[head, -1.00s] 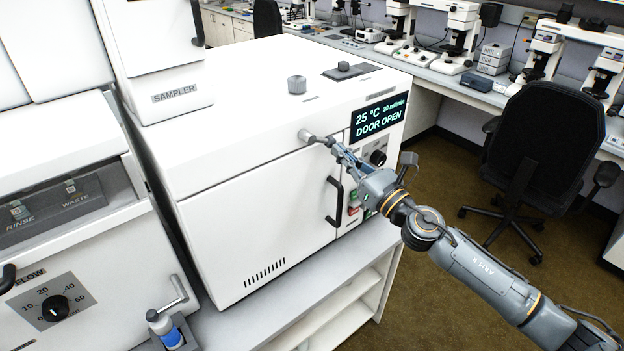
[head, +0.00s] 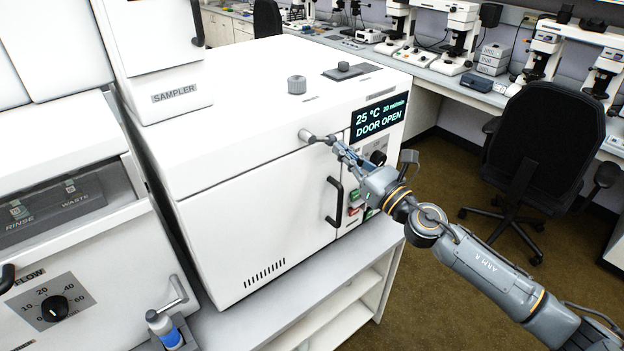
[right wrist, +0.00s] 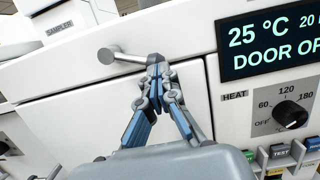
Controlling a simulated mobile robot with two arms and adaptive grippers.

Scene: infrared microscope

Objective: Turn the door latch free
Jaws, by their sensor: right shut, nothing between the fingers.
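The door latch (head: 308,136) is a grey metal piece with a round hub and a short bar, at the top edge of the white oven-like cabinet's door (head: 255,210). In the right wrist view the latch's round end (right wrist: 106,55) is at the left and its bar runs to the right, roughly level. My right gripper (head: 338,145) is shut and empty, its fingertips (right wrist: 155,64) at the bar's right end; I cannot tell if they touch it. The door looks flush with the front. The display (head: 378,117) reads "DOOR OPEN". My left gripper is out of view.
A black door handle (head: 334,201) stands below my right gripper. A heat dial (right wrist: 290,114) and coloured buttons sit to the right. The sampler unit (head: 150,60) stands at the left. An office chair (head: 545,140) is at the right, with open floor between.

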